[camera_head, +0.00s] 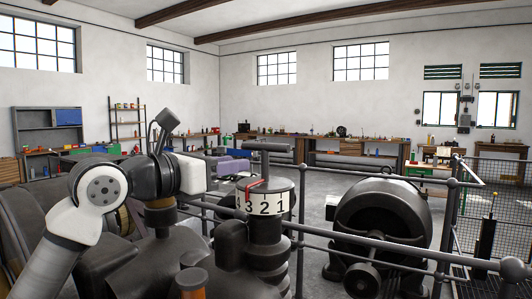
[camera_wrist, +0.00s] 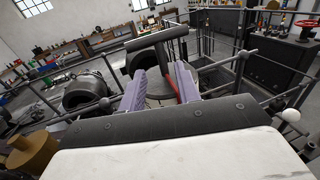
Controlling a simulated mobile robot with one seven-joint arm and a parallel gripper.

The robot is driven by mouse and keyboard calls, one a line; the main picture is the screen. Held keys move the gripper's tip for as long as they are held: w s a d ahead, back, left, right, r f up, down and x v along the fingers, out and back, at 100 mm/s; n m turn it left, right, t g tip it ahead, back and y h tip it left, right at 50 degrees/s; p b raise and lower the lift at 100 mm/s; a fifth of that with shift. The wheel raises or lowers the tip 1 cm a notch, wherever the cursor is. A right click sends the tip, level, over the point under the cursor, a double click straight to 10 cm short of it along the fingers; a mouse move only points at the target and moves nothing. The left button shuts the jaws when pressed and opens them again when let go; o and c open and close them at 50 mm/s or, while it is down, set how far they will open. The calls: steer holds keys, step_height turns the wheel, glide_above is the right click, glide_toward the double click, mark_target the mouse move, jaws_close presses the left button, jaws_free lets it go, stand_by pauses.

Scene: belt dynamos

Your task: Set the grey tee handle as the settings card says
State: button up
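The grey tee handle (camera_head: 264,147) stands upright on top of a dark drum (camera_head: 268,230) with a white band numbered 4, 3, 2, 1. A red pointer (camera_head: 256,184) on the drum's top points toward the band near the 3 and 4; the exact mark is hard to tell. In the wrist view the tee handle's crossbar (camera_wrist: 156,38) lies beyond my gripper (camera_wrist: 160,76). The two purple fingers are spread apart, with the stem and red pointer (camera_wrist: 173,90) showing between them. In the head view my gripper (camera_head: 226,166) is left of the handle. I cannot make out a settings card.
A grey rail (camera_head: 350,243) runs close by the drum and across the front right. A large dark dynamo (camera_head: 383,222) stands to the right behind it. A mesh fence (camera_head: 495,185) is at the far right. Workbenches line the far walls, with open floor before them.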

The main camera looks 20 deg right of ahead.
mark_target(265, 181)
steer(key=p+x, duration=0.3)
steer(key=x, duration=0.6)
steer(key=shift+w+d, duration=0.1)
steer(key=shift+d, duration=0.15)
steer(key=shift+c, duration=0.4)
jaws_close()
